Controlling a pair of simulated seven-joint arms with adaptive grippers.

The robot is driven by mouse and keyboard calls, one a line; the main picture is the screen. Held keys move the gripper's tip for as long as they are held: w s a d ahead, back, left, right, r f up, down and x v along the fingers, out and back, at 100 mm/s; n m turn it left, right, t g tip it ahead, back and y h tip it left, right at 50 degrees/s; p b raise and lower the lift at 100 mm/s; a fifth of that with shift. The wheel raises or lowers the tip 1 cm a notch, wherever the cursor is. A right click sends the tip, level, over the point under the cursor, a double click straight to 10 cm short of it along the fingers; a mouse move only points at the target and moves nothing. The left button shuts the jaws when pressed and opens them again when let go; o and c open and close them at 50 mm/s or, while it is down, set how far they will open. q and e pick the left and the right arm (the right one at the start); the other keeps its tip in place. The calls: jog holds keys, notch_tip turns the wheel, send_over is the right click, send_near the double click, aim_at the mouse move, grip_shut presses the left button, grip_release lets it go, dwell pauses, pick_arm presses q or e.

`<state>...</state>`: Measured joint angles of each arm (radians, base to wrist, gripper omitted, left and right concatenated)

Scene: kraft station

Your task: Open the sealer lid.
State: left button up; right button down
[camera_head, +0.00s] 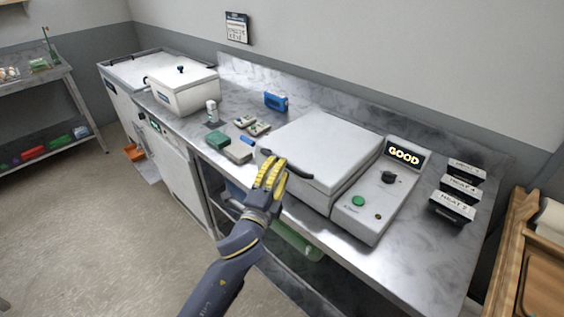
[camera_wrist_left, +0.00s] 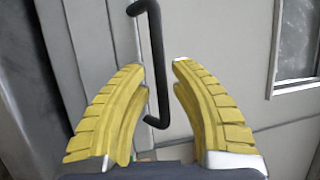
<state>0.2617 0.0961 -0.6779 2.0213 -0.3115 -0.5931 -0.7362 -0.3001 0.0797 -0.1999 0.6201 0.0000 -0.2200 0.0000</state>
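The sealer is a white box with a closed flat lid (camera_head: 318,147) on the metal counter. A black bar handle (camera_head: 290,166) runs along the lid's front edge; it also shows in the left wrist view (camera_wrist_left: 158,75). My left gripper (camera_head: 273,172) has yellow fingers and is at the front of the lid by the handle. In the left wrist view my left gripper (camera_wrist_left: 160,72) is open, with the handle in the gap between its fingertips and clear space on both sides. My right gripper is not in view.
Black "HEAT" blocks (camera_head: 453,206) stand at right.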

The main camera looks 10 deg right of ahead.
pick_arm(q)
jog(key=shift+x, duration=1.35)
jog(key=shift+c, duration=0.3)
grip_shut()
